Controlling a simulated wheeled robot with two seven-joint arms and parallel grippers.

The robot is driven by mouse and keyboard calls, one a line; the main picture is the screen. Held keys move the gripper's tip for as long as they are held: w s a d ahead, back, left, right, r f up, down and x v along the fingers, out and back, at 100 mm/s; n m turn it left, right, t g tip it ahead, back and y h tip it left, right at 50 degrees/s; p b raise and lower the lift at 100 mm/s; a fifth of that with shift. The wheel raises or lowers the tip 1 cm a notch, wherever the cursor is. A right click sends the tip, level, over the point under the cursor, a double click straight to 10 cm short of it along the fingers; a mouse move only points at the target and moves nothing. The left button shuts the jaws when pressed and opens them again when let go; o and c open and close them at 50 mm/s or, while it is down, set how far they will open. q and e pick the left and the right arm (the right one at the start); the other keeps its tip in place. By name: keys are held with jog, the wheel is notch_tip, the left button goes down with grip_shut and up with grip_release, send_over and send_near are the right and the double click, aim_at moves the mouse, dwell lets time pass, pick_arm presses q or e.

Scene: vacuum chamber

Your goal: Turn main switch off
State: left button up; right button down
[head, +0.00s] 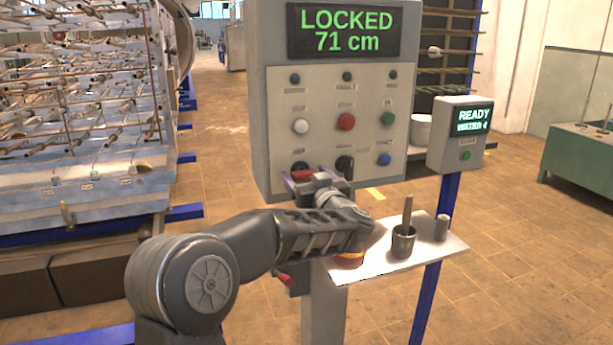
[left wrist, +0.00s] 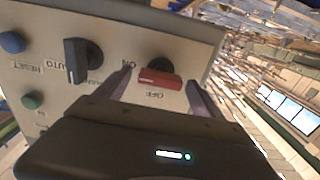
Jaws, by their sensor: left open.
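The main switch is a red-handled rotary knob (head: 303,175) at the lower left of the control panel (head: 330,120). It also shows in the left wrist view (left wrist: 160,78), with ON and OFF labels upside down around it. Its red handle lies roughly level. My left gripper (head: 304,183) is open at the switch, and its two fingers (left wrist: 160,92) stand on either side of the red handle. I cannot tell whether they touch it. My right gripper is not in view.
A black selector knob (head: 345,166) sits right beside the switch, with a blue button (head: 384,159) farther right. A display (head: 343,31) reads LOCKED 71 cm. Below, a tray (head: 440,258) holds a cup (head: 403,241). A small box (head: 459,135) reads READY. A laden rack (head: 85,120) stands left.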

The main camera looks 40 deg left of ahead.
pick_arm(q)
jog(key=shift+c, duration=0.6)
jog(key=c, duration=1.2)
jog(key=shift+c, duration=0.2)
